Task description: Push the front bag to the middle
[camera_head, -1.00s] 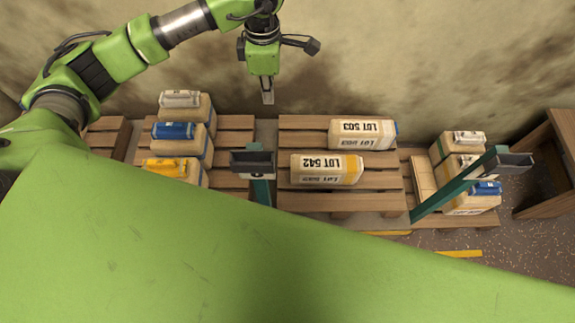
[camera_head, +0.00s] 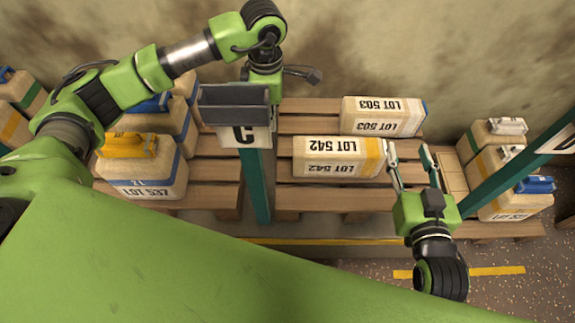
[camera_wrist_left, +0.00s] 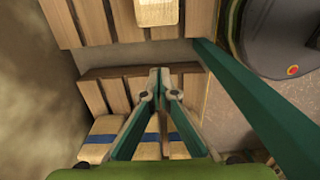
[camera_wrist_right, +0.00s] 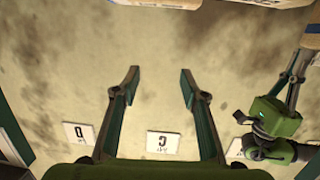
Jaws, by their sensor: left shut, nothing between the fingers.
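The front bag, labelled LOT 542 (camera_head: 338,170), lies on the middle pallet (camera_head: 330,198) in the head view. The other bag, LOT 503 (camera_head: 382,117), lies behind it and farther right. My right gripper (camera_head: 408,158) is open and empty at the front bag's right end. One finger is beside that end; contact cannot be told. The open fingers also show in the right wrist view (camera_wrist_right: 161,75). My left gripper's fingertips are hidden behind the C sign in the head view. In the left wrist view my left gripper (camera_wrist_left: 160,74) is shut and empty above pallet slats.
A teal post with a C sign (camera_head: 234,105) stands at the middle pallet's left front. Another teal post (camera_head: 510,170) leans across the right. Stacked canisters stand left (camera_head: 140,180) and right (camera_head: 495,165). A wall closes off the back.

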